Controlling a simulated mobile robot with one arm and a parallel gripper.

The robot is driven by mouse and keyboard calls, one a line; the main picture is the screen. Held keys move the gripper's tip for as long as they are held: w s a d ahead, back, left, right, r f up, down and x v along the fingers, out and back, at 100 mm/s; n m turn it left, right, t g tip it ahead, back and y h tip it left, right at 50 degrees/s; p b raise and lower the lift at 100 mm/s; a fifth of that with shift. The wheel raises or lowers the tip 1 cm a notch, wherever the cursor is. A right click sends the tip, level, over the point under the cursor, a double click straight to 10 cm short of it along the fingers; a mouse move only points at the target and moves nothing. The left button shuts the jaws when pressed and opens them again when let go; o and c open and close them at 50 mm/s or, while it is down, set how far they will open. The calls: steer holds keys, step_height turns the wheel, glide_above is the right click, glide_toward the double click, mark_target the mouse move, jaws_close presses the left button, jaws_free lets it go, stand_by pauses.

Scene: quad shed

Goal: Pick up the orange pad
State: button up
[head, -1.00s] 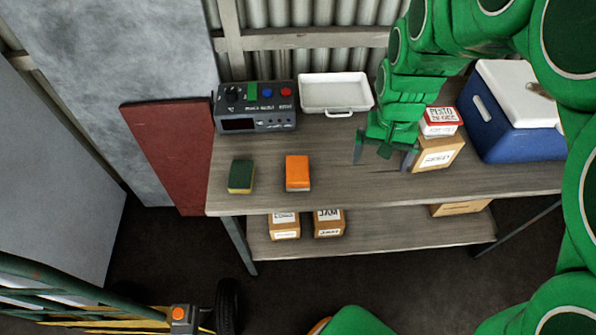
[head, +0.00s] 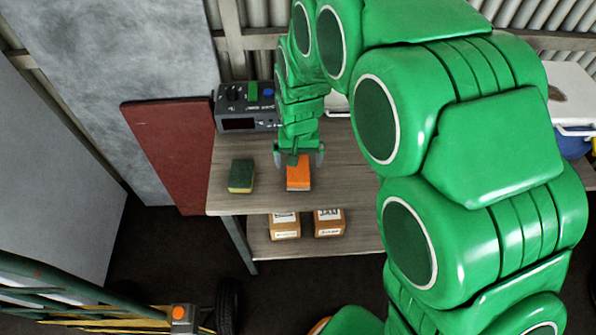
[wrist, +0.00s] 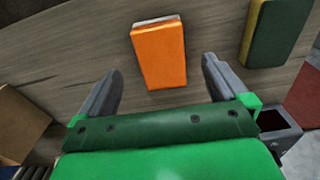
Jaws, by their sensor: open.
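The orange pad (head: 299,177) lies on the grey wooden bench top (head: 345,180), near its front edge, with a pale layer under the orange. It also shows in the wrist view (wrist: 159,54), just beyond and between the fingers. My gripper (head: 299,158) is open and empty, above the back part of the pad in the head view. In the wrist view my gripper (wrist: 162,88) has its two grey fingers spread on either side of the pad's near end. I cannot tell the exact height of the fingers above the bench.
A green and yellow sponge (head: 241,176) lies left of the pad. A grey control box (head: 240,107) stands behind it. Boxes (head: 285,224) sit on the lower shelf. A blue cooler (head: 573,143) is partly hidden by my arm. Bare bench separates pad and sponge.

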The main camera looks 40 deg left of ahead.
mark_target(298, 172)
steer(key=shift+s+d+f, duration=0.1)
steer(key=shift+s+f, duration=0.05)
steer(key=shift+f, duration=1.35)
steer(key=shift+s+d+f, duration=0.1)
steer(key=shift+f, duration=1.4)
steer(key=c, duration=1.1)
